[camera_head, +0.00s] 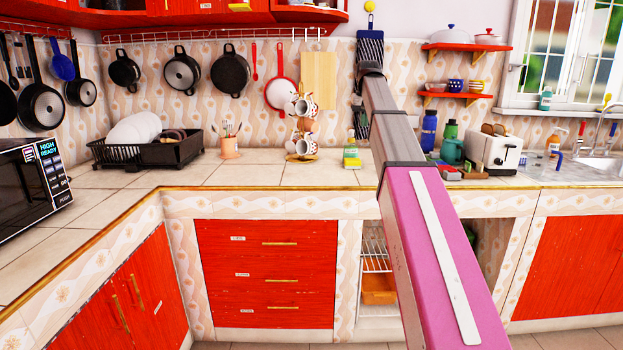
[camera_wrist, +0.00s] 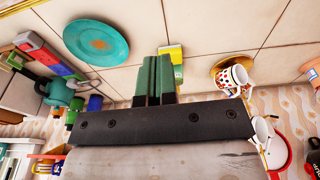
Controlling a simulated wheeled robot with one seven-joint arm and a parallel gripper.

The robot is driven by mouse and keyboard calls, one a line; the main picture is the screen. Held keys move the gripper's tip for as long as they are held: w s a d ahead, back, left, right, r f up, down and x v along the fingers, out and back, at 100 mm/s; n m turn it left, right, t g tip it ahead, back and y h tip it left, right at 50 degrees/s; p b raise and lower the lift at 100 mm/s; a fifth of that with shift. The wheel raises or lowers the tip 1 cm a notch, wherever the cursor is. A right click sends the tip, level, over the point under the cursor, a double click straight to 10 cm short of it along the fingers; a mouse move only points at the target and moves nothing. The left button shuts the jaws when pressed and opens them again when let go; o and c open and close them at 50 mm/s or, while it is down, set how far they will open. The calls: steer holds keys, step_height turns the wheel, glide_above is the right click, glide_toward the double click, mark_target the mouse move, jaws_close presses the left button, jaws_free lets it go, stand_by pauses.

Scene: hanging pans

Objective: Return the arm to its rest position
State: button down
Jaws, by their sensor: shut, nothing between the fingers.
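My arm (camera_head: 430,220) stretches from the lower right up over the counter, with its pink and grey links in front of the cabinets. My gripper (camera_wrist: 157,62) shows in the wrist view as two dark green fingers lying together, shut and empty. In the head view my gripper (camera_head: 361,125) is a small dark shape below the arm's far end, partly hidden by the arm. It points down above the counter, near the yellow-green bottle (camera_head: 351,155). In the wrist view the bottle (camera_wrist: 174,50) shows just behind the fingers; I cannot tell the gap.
A mug stand (camera_head: 302,145) with mugs is left of the gripper. A teal plate (camera_wrist: 90,38) lies on the counter. A toaster (camera_head: 495,150) and flask (camera_head: 429,130) stand right. Pans (camera_head: 230,72) hang behind. The counter (camera_head: 240,175) is clear in front.

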steer(key=s+f, duration=0.4)
steer(key=f, duration=0.7)
steer(key=s+f+g, duration=0.1)
steer(key=s+f, duration=0.2)
steer(key=f, duration=0.8)
steer(key=s+f, duration=0.4)
steer(key=f, duration=0.7)
steer(key=s+f, duration=2.1)
steer(key=f, duration=0.1)
steer(key=shift+f+g, duration=0.2)
steer(key=shift+g, duration=0.2)
steer(key=shift+w, duration=0.1)
